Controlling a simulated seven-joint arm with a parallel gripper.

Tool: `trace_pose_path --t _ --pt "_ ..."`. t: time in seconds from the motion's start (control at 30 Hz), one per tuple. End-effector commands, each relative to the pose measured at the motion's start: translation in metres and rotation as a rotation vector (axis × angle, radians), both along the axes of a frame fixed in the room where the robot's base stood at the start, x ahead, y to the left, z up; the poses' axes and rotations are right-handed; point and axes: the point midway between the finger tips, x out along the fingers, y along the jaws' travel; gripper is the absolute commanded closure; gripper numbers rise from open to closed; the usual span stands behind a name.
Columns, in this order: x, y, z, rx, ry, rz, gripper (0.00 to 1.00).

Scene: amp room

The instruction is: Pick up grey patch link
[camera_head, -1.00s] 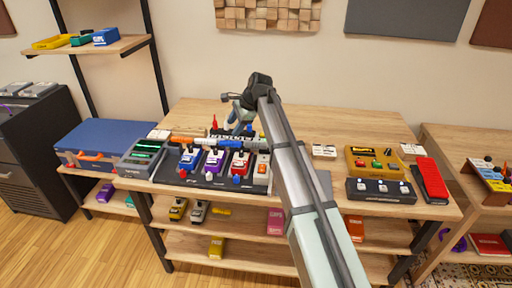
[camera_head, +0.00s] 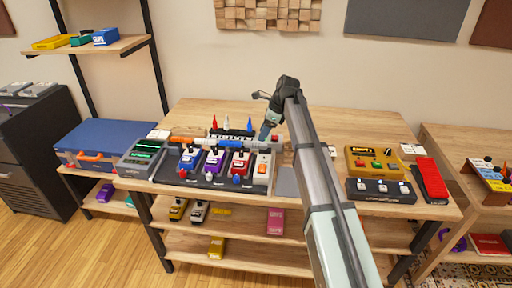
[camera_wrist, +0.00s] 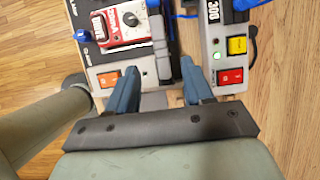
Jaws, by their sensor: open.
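The grey patch link (camera_head: 262,146) appears in the head view at the right end of a row of links behind the pedals, next to a blue link (camera_head: 229,142). In the wrist view, a dark grey bar that looks like it (camera_wrist: 160,48) runs beside the red pedal, ahead of the space between my fingers. My gripper (camera_head: 267,132) is open and empty, pointing down at the right end of the row. Its two blue fingers (camera_wrist: 161,88) show apart in the wrist view. I cannot tell whether they touch anything.
The pedalboard (camera_head: 211,182) carries blue, purple and red pedals. A power unit with red and yellow switches (camera_wrist: 228,55) stands close to one finger. Upright coloured plugs (camera_head: 226,122) stand behind the row. A yellow pedal (camera_head: 375,160) is to the right. The table's back right is clear.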

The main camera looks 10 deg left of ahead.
Motion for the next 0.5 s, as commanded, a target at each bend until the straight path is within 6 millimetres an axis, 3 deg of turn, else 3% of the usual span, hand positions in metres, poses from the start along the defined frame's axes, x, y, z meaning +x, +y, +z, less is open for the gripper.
trace_pose_path --t 0.37,0.5 --pt "0.0 0.008 -0.018 0.0 0.001 0.001 0.49" --pt "0.001 0.016 -0.033 0.0 0.001 0.001 0.49"
